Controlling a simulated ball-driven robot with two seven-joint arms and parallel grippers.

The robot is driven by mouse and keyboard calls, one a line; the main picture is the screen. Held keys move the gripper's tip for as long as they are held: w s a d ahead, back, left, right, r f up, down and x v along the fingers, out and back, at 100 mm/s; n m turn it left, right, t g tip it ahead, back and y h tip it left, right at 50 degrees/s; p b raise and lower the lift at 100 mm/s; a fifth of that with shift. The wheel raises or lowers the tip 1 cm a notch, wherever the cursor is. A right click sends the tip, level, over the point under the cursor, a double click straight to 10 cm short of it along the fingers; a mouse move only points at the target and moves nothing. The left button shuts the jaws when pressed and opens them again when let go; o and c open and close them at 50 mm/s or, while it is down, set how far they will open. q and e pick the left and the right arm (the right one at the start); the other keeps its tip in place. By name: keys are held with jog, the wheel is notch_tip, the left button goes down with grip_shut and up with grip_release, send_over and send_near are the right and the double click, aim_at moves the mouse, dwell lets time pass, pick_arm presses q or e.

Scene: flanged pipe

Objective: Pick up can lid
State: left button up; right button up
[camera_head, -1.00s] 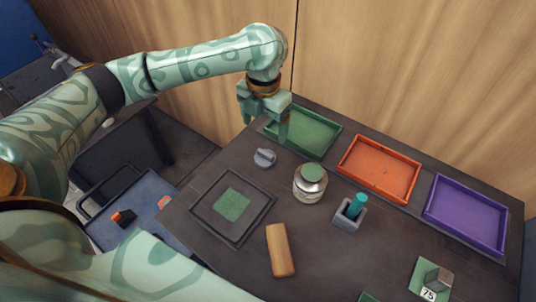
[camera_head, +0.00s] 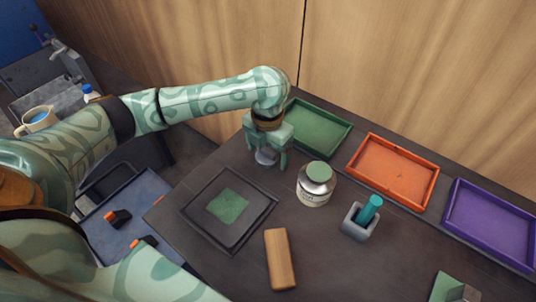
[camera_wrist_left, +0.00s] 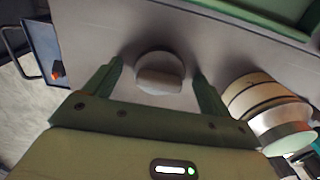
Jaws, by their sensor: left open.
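The can lid (camera_head: 265,156), a small grey disc with a raised bar grip, lies on the dark table, partly hidden by my gripper in the head view. My left gripper (camera_head: 267,160) is open just above it, one finger on each side. In the left wrist view the lid (camera_wrist_left: 159,73) shows between the two spread fingertips (camera_wrist_left: 158,66), with a gap on each side. I see no finger touching it. My right gripper is not in view.
A jar with a green top (camera_head: 315,185) stands close right of the gripper. Green (camera_head: 316,130), orange (camera_head: 392,171) and purple (camera_head: 491,222) trays line the back. A black square tray (camera_head: 228,208), wooden block (camera_head: 279,258) and grey holder (camera_head: 359,222) are nearer.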

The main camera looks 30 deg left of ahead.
pick_arm(q)
jog(key=c, duration=1.1)
jog(key=shift+c, duration=0.2)
jog(key=shift+r, duration=0.15)
